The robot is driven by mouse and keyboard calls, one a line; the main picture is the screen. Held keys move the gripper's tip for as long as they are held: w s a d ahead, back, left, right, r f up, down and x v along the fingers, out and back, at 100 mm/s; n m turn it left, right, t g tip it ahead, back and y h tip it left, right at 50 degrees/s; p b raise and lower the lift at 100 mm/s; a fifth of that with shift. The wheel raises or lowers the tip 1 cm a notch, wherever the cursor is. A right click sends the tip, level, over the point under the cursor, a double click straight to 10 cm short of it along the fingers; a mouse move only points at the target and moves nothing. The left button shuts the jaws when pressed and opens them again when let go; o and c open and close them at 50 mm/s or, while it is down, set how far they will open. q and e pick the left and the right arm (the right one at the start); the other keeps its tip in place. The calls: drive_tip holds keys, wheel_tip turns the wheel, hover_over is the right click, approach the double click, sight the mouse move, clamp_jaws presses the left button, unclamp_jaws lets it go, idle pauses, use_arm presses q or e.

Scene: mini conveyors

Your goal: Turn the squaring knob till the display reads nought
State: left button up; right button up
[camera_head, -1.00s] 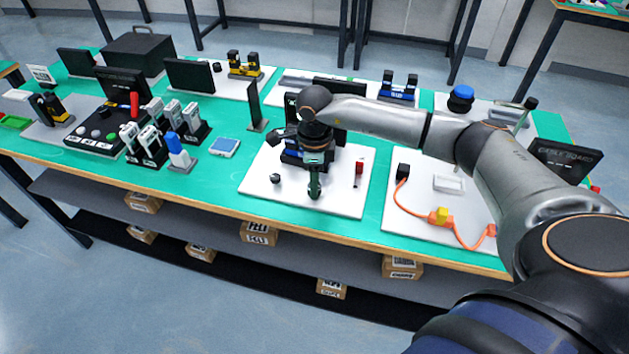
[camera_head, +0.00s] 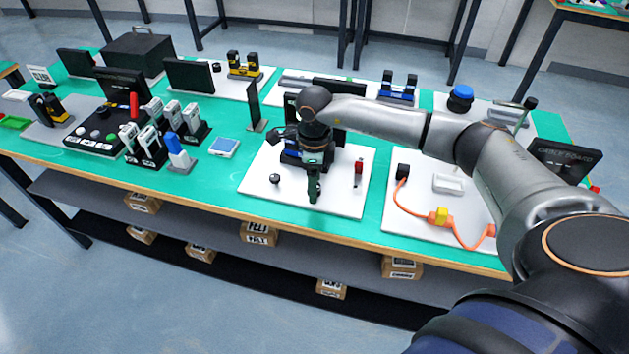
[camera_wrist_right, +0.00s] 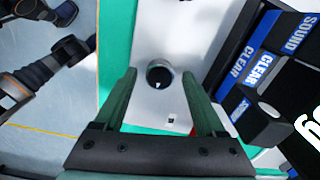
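A round black knob (camera_head: 275,179) with a small white mark sits on the white board (camera_head: 340,208). In the right wrist view the knob (camera_wrist_right: 158,73) lies just ahead of the gap between my right fingers. My right gripper (camera_head: 313,197) points down over the board, to the right of the knob in the head view. Its green fingers (camera_wrist_right: 160,88) are open with nothing gripped. A black display (camera_wrist_right: 293,112) is at the right edge of the wrist view, with a bright character cut off, so its reading cannot be told. My left gripper does not show.
A red part (camera_head: 359,167) stands on the board's right side. A neighbouring white board holds an orange cable (camera_head: 413,208). A blue-white device (camera_head: 224,147) lies left on the green table. The board's front is clear.

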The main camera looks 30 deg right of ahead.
wheel_tip(320, 180, up, 13)
drive_tip(key=shift+f, duration=0.2)
idle(0.4)
idle(0.4)
